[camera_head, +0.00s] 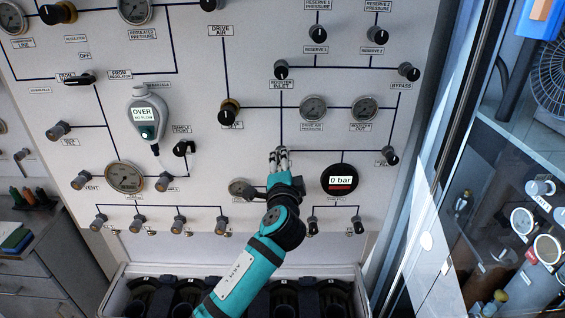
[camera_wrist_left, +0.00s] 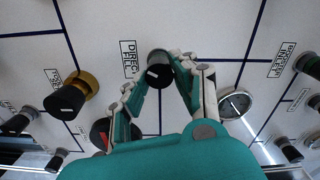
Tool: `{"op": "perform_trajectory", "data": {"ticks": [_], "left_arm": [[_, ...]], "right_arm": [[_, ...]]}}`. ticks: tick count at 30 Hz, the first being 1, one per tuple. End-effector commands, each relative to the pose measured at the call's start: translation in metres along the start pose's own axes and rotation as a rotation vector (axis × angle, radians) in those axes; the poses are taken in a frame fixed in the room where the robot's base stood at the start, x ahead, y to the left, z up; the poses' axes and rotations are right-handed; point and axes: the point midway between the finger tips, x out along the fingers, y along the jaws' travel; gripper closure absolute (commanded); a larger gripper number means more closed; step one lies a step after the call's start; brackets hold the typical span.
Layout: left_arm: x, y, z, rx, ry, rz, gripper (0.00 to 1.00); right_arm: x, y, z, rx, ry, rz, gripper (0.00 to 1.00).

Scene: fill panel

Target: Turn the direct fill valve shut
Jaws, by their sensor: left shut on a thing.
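The direct fill valve (camera_wrist_left: 157,72) is a dark round knob with a silver-grey collar and a white pointer mark, beside a "DIRECT FILL" label in the left wrist view. My left gripper (camera_head: 279,155) reaches up to the panel in the head view and covers the knob there. In the left wrist view the fingers of my left gripper (camera_wrist_left: 153,76) are on both sides of the knob and shut on it. My right gripper is in neither view.
The panel (camera_head: 262,60) carries several nearby knobs and gauges. A 0 bar display (camera_head: 340,180) is right of the gripper, and a small gauge (camera_head: 240,188) is left of it. A gold-collared knob (camera_head: 229,112) is up and left. Dark cylinders stand in a bay below.

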Motion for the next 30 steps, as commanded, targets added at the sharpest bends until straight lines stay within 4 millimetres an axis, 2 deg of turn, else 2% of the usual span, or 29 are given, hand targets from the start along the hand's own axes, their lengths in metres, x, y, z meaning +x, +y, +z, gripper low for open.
{"op": "perform_trajectory", "data": {"ticks": [30], "left_arm": [[0.0003, 0.0013, 0.0008, 0.969, 0.0, -0.003, 1.0]], "right_arm": [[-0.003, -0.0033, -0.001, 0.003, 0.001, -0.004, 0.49]]}}
